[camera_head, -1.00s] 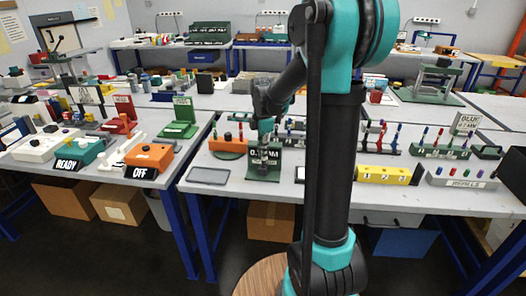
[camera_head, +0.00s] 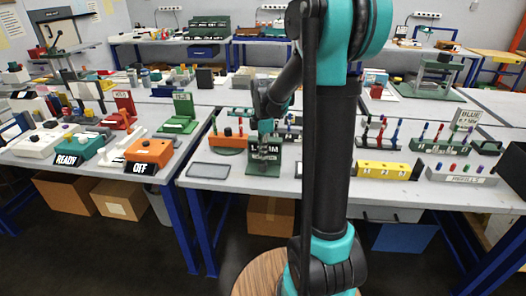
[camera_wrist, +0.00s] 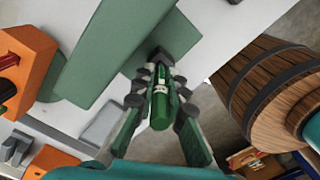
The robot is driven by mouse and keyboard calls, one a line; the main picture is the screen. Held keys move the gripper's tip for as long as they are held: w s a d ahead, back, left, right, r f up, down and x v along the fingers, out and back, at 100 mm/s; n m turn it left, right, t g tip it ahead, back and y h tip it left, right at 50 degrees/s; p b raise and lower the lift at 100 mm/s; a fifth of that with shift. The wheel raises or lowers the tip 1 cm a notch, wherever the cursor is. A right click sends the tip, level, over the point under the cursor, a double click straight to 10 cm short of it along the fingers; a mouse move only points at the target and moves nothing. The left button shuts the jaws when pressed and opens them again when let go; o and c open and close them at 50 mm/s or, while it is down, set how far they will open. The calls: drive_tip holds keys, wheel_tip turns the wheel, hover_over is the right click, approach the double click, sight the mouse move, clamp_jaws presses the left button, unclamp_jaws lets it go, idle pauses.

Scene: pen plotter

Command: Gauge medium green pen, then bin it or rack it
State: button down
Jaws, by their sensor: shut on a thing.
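A green pen (camera_wrist: 160,105) with a pale label band is held between the fingers of my gripper (camera_wrist: 158,88) in the wrist view. Its far end points at a small dark block (camera_wrist: 174,42) next to a green panel (camera_wrist: 105,62); I cannot tell whether they touch. In the head view my gripper (camera_head: 266,132) is at the green gauge (camera_head: 256,170) near the table's front edge. The gauge's sign shows a figure starting with 1 and ending in MM, partly covered by my gripper. The pen is not clear in the head view.
A flat grey tray (camera_head: 207,171) lies left of the gauge, with an orange block (camera_head: 231,142) behind it. To the right stand a yellow numbered block (camera_head: 388,170), a grey refills holder (camera_head: 459,176) and pen racks (camera_head: 376,142). The orange OFF box (camera_head: 152,150) is on the left table.

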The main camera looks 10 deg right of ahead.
drive_tip(key=shift+r, duration=3.15)
drive_tip(key=shift+s, duration=0.15)
